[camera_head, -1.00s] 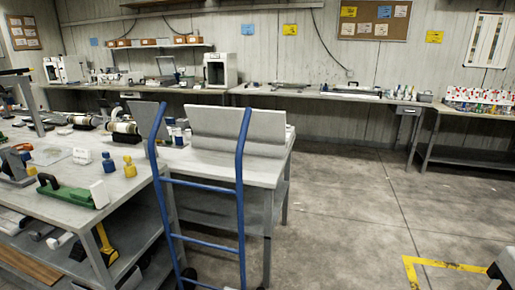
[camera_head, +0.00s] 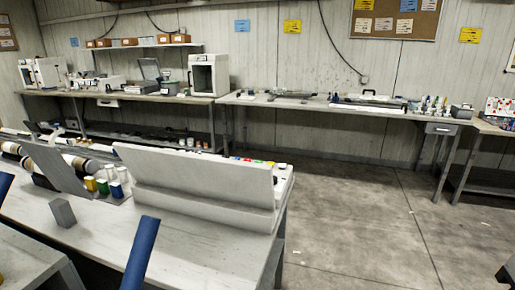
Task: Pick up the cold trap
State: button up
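I cannot tell which thing is the cold trap. The near grey workbench (camera_head: 100,235) carries core cylinders (camera_head: 50,165) at the left, and small jars (camera_head: 108,185) with yellow, green and blue among them. A small grey block (camera_head: 62,212) stands in front of the jars. My gripper is not in view.
A blue hand-truck handle (camera_head: 140,255) rises in front of the near bench. Concrete floor (camera_head: 360,220) is clear at the right.

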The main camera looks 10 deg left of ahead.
aim_at(108, 91)
jog(key=i, duration=6.1)
jog(key=u, duration=2.95)
jog(key=i, duration=4.9)
